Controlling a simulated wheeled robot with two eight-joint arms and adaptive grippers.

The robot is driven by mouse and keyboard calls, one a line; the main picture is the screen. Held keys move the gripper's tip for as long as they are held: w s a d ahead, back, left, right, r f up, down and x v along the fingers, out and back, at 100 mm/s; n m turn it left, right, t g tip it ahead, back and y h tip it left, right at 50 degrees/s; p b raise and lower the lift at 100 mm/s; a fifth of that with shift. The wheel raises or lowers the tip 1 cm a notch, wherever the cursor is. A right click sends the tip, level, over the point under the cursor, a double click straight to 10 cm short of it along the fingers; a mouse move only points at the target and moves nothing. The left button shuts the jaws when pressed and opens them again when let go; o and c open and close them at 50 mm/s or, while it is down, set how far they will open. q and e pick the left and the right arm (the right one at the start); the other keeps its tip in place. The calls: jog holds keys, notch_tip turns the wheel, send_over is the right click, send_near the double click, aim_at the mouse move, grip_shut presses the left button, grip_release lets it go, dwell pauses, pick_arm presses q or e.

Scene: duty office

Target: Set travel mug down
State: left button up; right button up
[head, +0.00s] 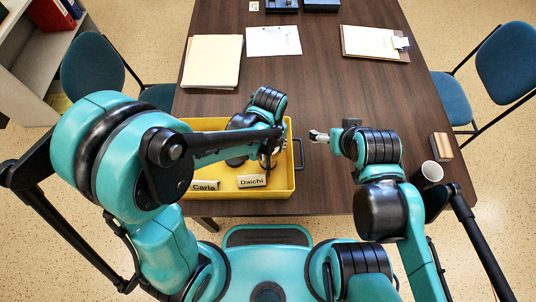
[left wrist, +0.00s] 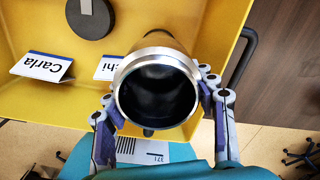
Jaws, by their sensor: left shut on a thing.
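A travel mug (left wrist: 157,88) with a silver rim and dark inside fills the middle of the left wrist view. My left gripper (head: 270,150) is shut on it, with one finger on each side. In the head view the arm and gripper mostly hide the mug. The mug is over the right part of the yellow tray (head: 291,185), by the "Daichi" card (head: 252,181). I cannot tell whether its base touches the tray floor. My right gripper (head: 318,136) is over the table right of the tray; its finger opening is unclear.
A "Carla" card (head: 205,186) and a dark round object (left wrist: 91,18) are in the tray. A black handle (head: 299,153) is on its right side. A white cup (head: 430,172) and a wooden block (head: 442,147) are at the table's right. Papers (head: 212,62) lie behind the tray.

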pick_arm(q)
notch_tip(320, 180, down, 2)
jog(key=shift+w+f+b, duration=0.1)
jog(key=shift+f+b, duration=0.15)
jog(key=shift+b, duration=0.05)
jog(key=shift+f, duration=0.15)
jog(key=o, duration=1.4)
